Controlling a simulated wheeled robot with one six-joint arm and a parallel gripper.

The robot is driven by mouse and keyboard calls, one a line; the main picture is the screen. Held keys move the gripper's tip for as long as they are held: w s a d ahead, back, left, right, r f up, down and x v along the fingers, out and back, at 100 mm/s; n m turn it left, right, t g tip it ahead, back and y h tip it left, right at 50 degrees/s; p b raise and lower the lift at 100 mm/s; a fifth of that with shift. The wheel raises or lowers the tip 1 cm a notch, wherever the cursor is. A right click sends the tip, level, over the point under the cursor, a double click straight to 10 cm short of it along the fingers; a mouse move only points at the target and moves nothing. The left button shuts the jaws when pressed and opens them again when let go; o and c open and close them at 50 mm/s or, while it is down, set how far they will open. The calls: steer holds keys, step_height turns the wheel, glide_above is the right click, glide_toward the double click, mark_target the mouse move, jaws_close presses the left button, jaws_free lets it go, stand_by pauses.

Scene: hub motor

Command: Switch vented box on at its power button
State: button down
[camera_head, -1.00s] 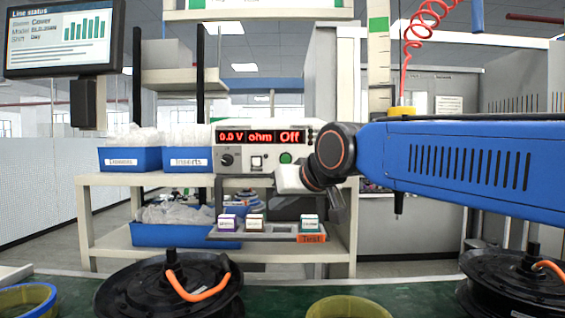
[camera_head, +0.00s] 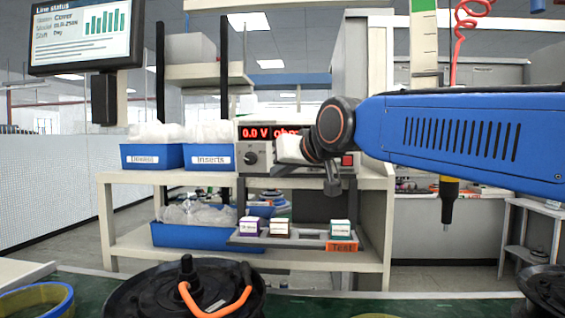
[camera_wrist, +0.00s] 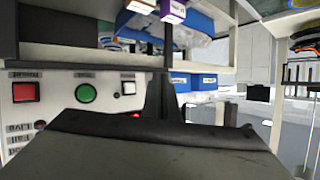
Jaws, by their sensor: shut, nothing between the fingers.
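The vented box appears to be the pale instrument (camera_head: 268,170) on the upper shelf, though I see no vents. Its lit red display reads "0.0 V" and part of "ohm"; my arm hides the rest. A black knob (camera_head: 251,158) is at its left, and a square red button (camera_head: 348,160) shows at its right. In the wrist view, its panel is upside down, with the red button (camera_wrist: 24,92), a round green button (camera_wrist: 86,93) and a square white button (camera_wrist: 128,88). My gripper (camera_head: 332,187) is shut and empty in front of the box, apparently apart from the buttons.
Blue bins (camera_head: 152,156) stand left of the box. Below is a tray (camera_head: 300,243) with small cartons and an orange "Test" label. A black hub motor (camera_head: 190,290) with an orange cable lies on the green bench in front.

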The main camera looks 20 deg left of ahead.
steer(key=w+a+r, duration=0.1)
steer(key=w+a, duration=0.1)
steer(key=w, duration=0.6)
steer(key=shift+w+r, duration=0.1)
stand_by(2.1)
steer(key=shift+w, duration=0.3)
steer(key=shift+w+a+r, duration=0.15)
steer(key=shift+w, duration=0.3)
stand_by(0.8)
steer(key=shift+s, duration=0.1)
steer(key=shift+s+d, duration=0.2)
steer(key=shift+s, duration=0.55)
steer(key=shift+s+d+f, duration=0.15)
steer(key=shift+s+d, duration=0.05)
steer(key=shift+s, duration=0.6)
steer(key=shift+s+d+f, duration=0.2)
steer(key=shift+s, duration=0.6)
steer(key=shift+s+d+f, duration=0.15)
steer(key=shift+s+d, duration=0.05)
steer(key=shift+s, duration=0.6)
